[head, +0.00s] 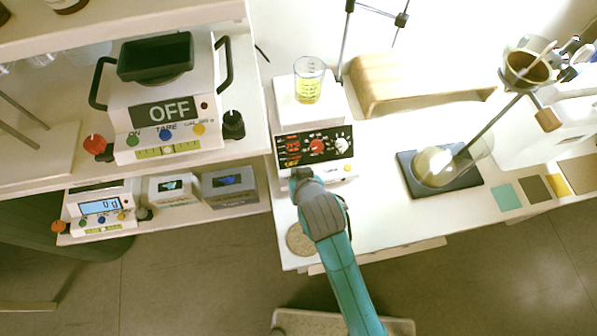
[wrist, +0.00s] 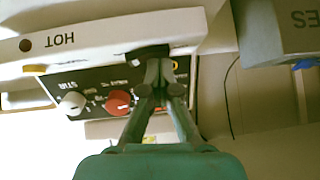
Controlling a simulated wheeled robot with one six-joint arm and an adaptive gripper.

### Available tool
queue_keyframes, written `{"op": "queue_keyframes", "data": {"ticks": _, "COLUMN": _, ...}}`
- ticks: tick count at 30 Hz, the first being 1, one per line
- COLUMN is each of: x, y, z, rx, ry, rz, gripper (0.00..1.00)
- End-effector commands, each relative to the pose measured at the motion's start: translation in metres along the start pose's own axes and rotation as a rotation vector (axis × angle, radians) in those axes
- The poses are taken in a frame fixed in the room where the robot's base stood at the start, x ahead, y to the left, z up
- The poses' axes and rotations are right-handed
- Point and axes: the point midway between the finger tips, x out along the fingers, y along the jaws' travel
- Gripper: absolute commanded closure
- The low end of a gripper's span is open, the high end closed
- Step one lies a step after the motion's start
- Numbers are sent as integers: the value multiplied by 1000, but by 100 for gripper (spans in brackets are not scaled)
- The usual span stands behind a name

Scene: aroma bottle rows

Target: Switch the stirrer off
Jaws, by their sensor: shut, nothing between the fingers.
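The stirrer (head: 301,113) is a white hotplate unit with a beaker of yellow liquid (head: 308,88) on top. Its black front panel (head: 303,160) has lit red digits, a red knob (head: 317,146) and a white knob (head: 341,144). In the wrist view the picture is upside down, with the red knob (wrist: 118,102) and the white knob (wrist: 72,103), labelled STIR, left of the fingers. My gripper (head: 301,177) is shut and empty at the panel's lower left. In the wrist view its fingertips (wrist: 158,62) cover that part of the panel; contact is unclear, and any switch there is hidden.
A balance reading OFF (head: 168,112) stands on the shelf to the left. A round disc (head: 299,240) lies on the bench near my arm.

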Motion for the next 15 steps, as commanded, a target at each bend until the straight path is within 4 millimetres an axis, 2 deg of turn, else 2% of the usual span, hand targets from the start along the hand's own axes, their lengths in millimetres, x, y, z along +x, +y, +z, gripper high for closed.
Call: {"op": "queue_keyframes", "data": {"ticks": 15, "x": 0, "y": 12, "z": 2, "rx": 3, "ry": -10, "rz": 4, "gripper": 100}}
